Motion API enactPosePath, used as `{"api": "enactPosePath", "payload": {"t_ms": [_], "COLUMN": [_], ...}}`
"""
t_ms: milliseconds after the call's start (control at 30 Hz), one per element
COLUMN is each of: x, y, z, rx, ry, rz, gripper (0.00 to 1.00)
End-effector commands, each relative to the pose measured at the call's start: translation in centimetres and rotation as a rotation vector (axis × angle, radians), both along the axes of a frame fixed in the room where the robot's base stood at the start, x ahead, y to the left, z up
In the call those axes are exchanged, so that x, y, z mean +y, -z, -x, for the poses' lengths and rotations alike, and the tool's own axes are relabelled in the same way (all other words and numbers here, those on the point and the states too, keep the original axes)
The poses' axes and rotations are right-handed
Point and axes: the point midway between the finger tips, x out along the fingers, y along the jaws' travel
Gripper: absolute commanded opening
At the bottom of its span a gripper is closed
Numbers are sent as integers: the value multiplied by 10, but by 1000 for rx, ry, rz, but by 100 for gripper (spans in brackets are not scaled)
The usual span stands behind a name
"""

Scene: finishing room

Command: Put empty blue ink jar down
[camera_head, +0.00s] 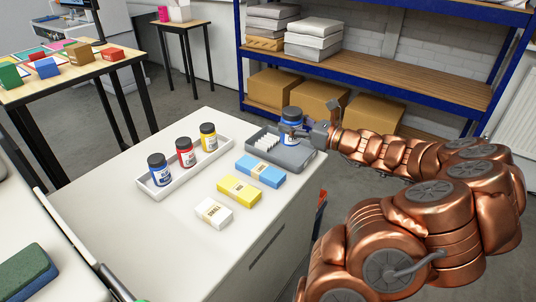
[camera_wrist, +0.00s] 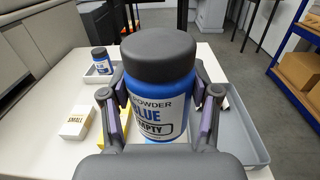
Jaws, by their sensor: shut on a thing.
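The empty blue ink jar (camera_head: 291,121) has a dark lid. Its label in the wrist view (camera_wrist: 155,115) reads "POWDER BLUE" and "EMPTY". My gripper (camera_head: 301,131) is shut on the jar's sides, with a finger on each side in the wrist view (camera_wrist: 160,104). The jar is upright over the back part of the grey tray (camera_head: 292,160) on the white worktop. Its base is hidden in part, so I cannot tell whether it touches the tray.
A white tray (camera_head: 183,176) holds blue (camera_head: 159,171), red (camera_head: 185,153) and yellow (camera_head: 208,138) jars. White pieces (camera_head: 267,143) lie in the grey tray's left part. Blue (camera_head: 260,171), yellow (camera_head: 239,189) and white (camera_head: 213,213) boxes lie in front. The worktop's near left is clear.

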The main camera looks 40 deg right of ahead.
Motion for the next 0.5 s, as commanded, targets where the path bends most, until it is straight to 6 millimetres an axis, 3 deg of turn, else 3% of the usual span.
{"api": "enactPosePath", "payload": {"t_ms": [33, 500], "x": [0, -6], "y": [14, 71], "z": [0, 3], "rx": [-3, -3], "ry": [22, 249], "rz": [2, 2], "gripper": [23, 24]}}
